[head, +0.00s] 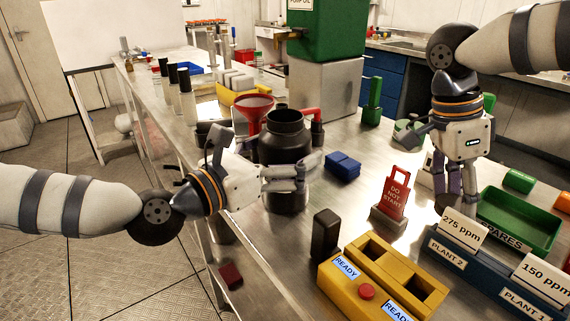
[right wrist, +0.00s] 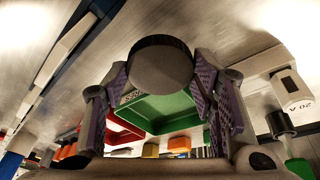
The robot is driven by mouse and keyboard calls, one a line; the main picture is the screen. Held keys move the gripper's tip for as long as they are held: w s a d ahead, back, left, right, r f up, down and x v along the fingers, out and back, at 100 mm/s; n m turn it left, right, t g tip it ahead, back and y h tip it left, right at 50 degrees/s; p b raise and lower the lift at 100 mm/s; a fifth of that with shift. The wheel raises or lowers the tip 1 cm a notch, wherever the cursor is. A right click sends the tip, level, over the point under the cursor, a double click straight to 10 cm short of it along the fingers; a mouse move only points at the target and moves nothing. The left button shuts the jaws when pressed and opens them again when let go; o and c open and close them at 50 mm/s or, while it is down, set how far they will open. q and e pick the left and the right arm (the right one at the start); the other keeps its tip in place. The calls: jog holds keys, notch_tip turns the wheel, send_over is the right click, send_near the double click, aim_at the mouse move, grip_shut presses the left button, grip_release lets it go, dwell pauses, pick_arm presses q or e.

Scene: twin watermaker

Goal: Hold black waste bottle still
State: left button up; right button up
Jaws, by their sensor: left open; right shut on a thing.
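The black waste bottle (head: 282,135) stands upright on the steel bench, its wide neck open at the top. My left gripper (head: 300,175) is open at the bottle's body, its fingers reaching across the lower half. I cannot tell whether they touch it. My right gripper (head: 454,192) points down at the right of the bench, shut on a dark round cap-like piece (head: 445,203). In the right wrist view that piece (right wrist: 160,62) shows as a dark grey disc between the purple finger pads.
A red funnel (head: 250,106) stands just behind the bottle. Blue blocks (head: 342,166), a red "DO NOT START" sign (head: 394,193) and a yellow "READY" box (head: 347,292) lie to the right. A green spares tray (head: 550,247) is beside my right gripper.

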aim_at(284, 129)
pick_arm(q)
jog(key=shift+r, duration=0.1)
jog(key=c, duration=1.9)
jog(key=shift+r, duration=0.15)
